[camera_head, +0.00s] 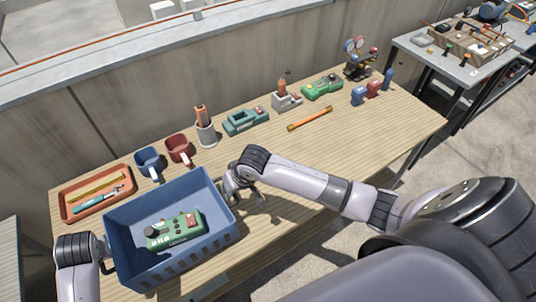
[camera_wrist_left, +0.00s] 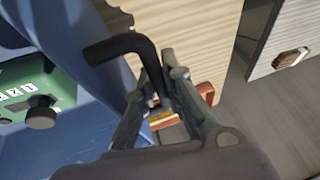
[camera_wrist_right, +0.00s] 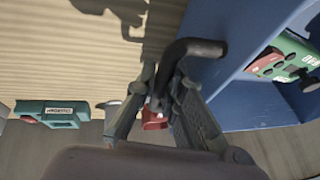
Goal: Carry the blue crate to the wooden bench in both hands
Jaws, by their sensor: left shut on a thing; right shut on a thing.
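The blue crate (camera_head: 218,210) is at the left end of the wooden bench (camera_head: 330,165), with a green instrument (camera_head: 175,229) inside it. It looks roughly level; I cannot tell whether its base touches the bench top. My right gripper (camera_head: 243,186) is at the crate's right end, and the right wrist view shows its fingers (camera_wrist_right: 163,92) shut on a black bent handle (camera_wrist_right: 192,48). My left gripper (camera_head: 104,262) is at the left end, its fingers mostly hidden in the head view. The left wrist view shows them (camera_wrist_left: 156,92) shut on the other black handle (camera_wrist_left: 122,44).
An orange tray (camera_head: 68,212) with tools lies close behind the crate. A blue mug (camera_head: 148,163), a red mug (camera_head: 178,150) and a grey cup (camera_head: 207,134) stand behind it. An orange bar (camera_head: 310,118) lies farther right. The bench's middle front is clear. A grey table (camera_head: 440,58) stands far right.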

